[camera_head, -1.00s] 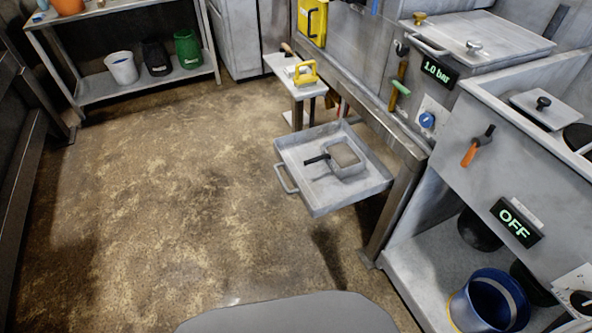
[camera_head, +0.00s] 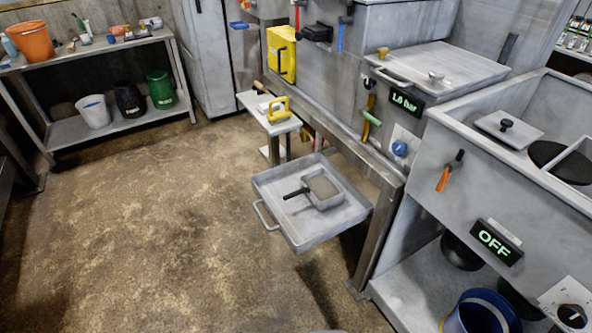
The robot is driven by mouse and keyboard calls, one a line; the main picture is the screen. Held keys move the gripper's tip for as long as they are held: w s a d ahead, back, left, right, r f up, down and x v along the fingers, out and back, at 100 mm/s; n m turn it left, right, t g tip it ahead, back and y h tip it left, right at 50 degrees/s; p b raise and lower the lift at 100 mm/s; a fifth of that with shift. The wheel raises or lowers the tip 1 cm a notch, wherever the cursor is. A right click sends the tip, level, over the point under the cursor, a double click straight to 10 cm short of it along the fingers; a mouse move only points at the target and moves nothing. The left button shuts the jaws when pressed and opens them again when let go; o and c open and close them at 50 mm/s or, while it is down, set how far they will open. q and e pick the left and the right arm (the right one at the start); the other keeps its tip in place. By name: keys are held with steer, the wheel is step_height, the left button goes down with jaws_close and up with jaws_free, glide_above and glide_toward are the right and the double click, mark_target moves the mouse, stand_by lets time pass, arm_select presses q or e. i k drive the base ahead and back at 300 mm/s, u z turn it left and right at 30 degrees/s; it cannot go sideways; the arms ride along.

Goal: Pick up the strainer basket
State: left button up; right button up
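The strainer basket (camera_head: 323,188) is a small square grey basket with a dark handle pointing left. It sits inside a shallow grey metal tray (camera_head: 300,238) that extends from the machine's front like a pulled-out drawer. The tray has a loop handle on its left side. The basket appears to rest flat on the tray floor. Neither of my grippers shows in the view.
A small white stand (camera_head: 281,127) with a yellow-handled tool (camera_head: 274,109) is behind the tray. The machine with an OFF display (camera_head: 494,241) is on the right, with a blue bucket (camera_head: 480,313) below. A shelf (camera_head: 66,133) stands back left. Open floor lies left of the tray.

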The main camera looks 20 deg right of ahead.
mark_target(321, 190)
steer(key=u, duration=0.8)
steer(key=i, duration=2)
steer(key=z, duration=2.55)
